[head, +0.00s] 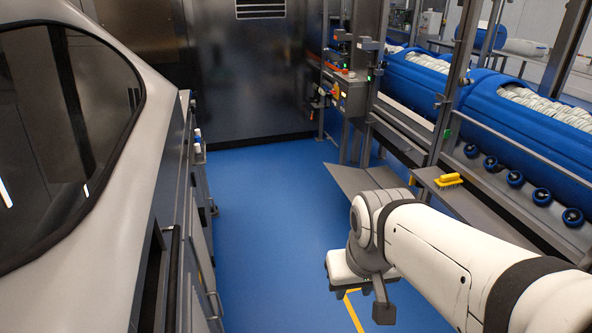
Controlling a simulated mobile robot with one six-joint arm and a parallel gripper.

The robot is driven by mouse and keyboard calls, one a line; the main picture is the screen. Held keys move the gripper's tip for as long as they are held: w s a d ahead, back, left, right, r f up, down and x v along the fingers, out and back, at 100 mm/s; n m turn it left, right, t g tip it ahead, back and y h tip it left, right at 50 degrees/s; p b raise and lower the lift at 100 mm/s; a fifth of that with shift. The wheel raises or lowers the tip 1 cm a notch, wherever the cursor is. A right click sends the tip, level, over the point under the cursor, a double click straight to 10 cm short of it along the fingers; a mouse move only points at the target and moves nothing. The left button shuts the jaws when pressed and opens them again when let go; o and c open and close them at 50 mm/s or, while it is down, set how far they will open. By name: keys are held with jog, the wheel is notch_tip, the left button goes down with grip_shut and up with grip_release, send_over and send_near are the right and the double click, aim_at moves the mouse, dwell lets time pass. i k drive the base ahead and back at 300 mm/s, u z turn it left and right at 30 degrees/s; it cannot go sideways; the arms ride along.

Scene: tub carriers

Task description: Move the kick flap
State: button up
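A flat grey plate (352,181), which looks like the kick flap, juts out at a slant low on the carrier line, over the blue floor. Its near right part passes behind my arm, so I cannot see its full length. My white arm reaches in from the lower right. My gripper (382,302), at the arm's end, hangs in front of and below the plate in the picture, apart from it as far as I can see. Its fingers are not clear, and I see nothing held.
Blue tubs (420,86) full of white goods stand on the line at right. A yellow brush (448,180) lies on a grey ledge (437,187). The blue floor (270,215) between is clear.

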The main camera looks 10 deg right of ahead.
aim_at(352, 180)
jog(key=u, duration=0.15)
jog(key=i, duration=2.4)
jog(key=z, duration=1.15)
jog(key=i, duration=0.7)
jog(key=u, duration=0.2)
jog(key=k, duration=0.5)
jog(key=z, duration=0.1)
